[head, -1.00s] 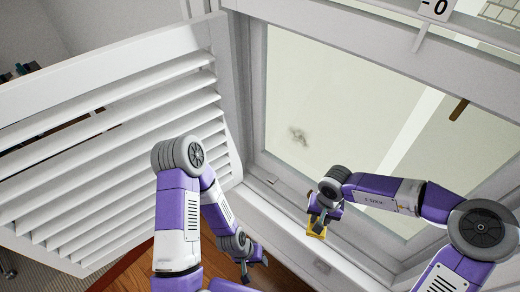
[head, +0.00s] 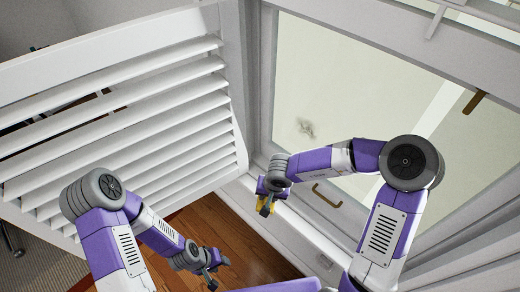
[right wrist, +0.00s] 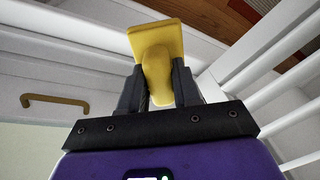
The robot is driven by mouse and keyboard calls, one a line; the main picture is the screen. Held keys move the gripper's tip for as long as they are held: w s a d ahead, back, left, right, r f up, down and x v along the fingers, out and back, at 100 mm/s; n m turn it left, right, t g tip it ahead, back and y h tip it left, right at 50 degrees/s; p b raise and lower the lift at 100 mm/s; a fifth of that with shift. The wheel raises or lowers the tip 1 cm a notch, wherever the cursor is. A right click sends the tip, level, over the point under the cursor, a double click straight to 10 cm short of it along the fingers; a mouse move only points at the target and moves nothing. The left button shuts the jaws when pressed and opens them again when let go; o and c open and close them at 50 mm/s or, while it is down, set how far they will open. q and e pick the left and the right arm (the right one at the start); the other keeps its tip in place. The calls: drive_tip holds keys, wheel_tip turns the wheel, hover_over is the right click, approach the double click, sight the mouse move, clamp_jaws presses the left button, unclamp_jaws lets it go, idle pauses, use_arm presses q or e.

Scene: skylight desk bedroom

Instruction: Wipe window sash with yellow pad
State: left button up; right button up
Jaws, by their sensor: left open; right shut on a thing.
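The window sash (head: 265,80) is a pale frame around a large pane, with a grey smudge (head: 306,127) on the pane's lower left. My right gripper (head: 266,206) is shut on the yellow pad, low at the sash's left corner in the head view. The yellow pad (right wrist: 155,42) fills the jaws in the right wrist view, its flat plate facing away from them. In the head view the gripper mostly hides it, and I cannot tell whether it touches the frame. My left gripper (head: 212,280) is open and empty above the wooden floor, apart from the sash.
White louvred shutters (head: 130,110) stand open on the left, close to my left arm. A brass handle (head: 326,195) sits on the lower sash rail beside my right forearm, and shows in the right wrist view (right wrist: 55,102). Another brown handle (head: 474,102) is at upper right. Wooden floor (head: 230,235) shows below.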

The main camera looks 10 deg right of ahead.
drive_tip(key=m+t, duration=0.1)
drive_tip(key=w+d+m+t, duration=0.1)
drive_tip(key=m+t+b, duration=0.1)
drive_tip(key=shift+w+d+f+m, duration=0.2)
drive_tip(key=shift+w+d+m, duration=0.1)
drive_tip(key=shift+w, duration=0.1)
drive_tip(key=m+t, duration=0.1)
drive_tip(key=w+m+t+h+b, duration=0.1)
drive_tip(key=shift+w+d+r+m+h, duration=0.15)
drive_tip(key=shift+d+m+h, duration=0.15)
drive_tip(key=shift+d, duration=0.05)
drive_tip(key=w+r+m+t+h+b, duration=0.45)
drive_tip(key=w+r+m+h, duration=0.25)
drive_tip(key=r+m+h, duration=0.5)
drive_tip(key=shift+w+d+r+n+g+h, duration=0.2)
drive_tip(key=shift+w+d+n+h, duration=0.3)
drive_tip(key=shift+w+d, duration=0.4)
drive_tip(key=shift+w+d+r+n+g+h, duration=0.15)
drive_tip(key=shift+w+d+n+h, duration=0.15)
drive_tip(key=shift+w+d+n, duration=0.45)
drive_tip(key=shift+x, duration=1.2)
drive_tip(key=shift+s, duration=0.15)
